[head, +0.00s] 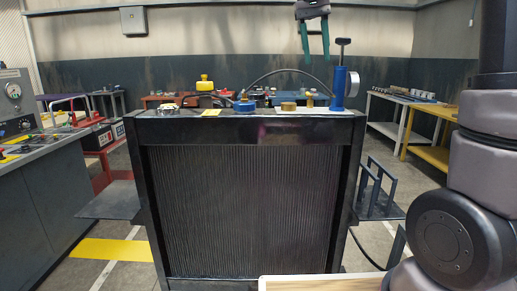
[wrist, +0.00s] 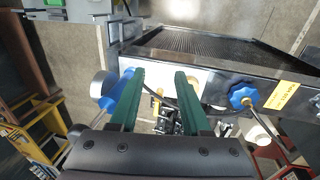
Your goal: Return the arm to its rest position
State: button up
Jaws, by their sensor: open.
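My gripper (head: 314,38) has green fingers and hangs at the top of the head view, above the right part of the radiator top. It is open, with nothing between its fingers. In the wrist view my gripper (wrist: 162,80) shows its two green fingers spread apart over the radiator top. Part of my arm fills the right side of the head view. The black radiator (head: 245,205) stands upright in front of me. A blue hand pump (head: 339,88) with a round gauge (head: 352,84) stands at the right end of its top, below and right of my gripper.
On the radiator top are a blue cap (head: 245,106), brass fittings (head: 289,106) and a yellow tag (head: 211,113). A control bench (head: 45,185) is at left. A yellow-legged table (head: 430,155) stands at right. Air around my gripper looks clear.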

jog(key=s+d+f+m+t+y, duration=0.2)
jog(key=s+d+f+t, duration=0.1)
jog(key=s, duration=0.5)
jog(key=s+d+f+m+t+y, duration=0.2)
jog(key=s+d+f+t, duration=0.2)
jog(key=s+d+f, duration=0.2)
jog(key=shift+s+d, duration=0.55)
jog(key=shift+s, duration=0.3)
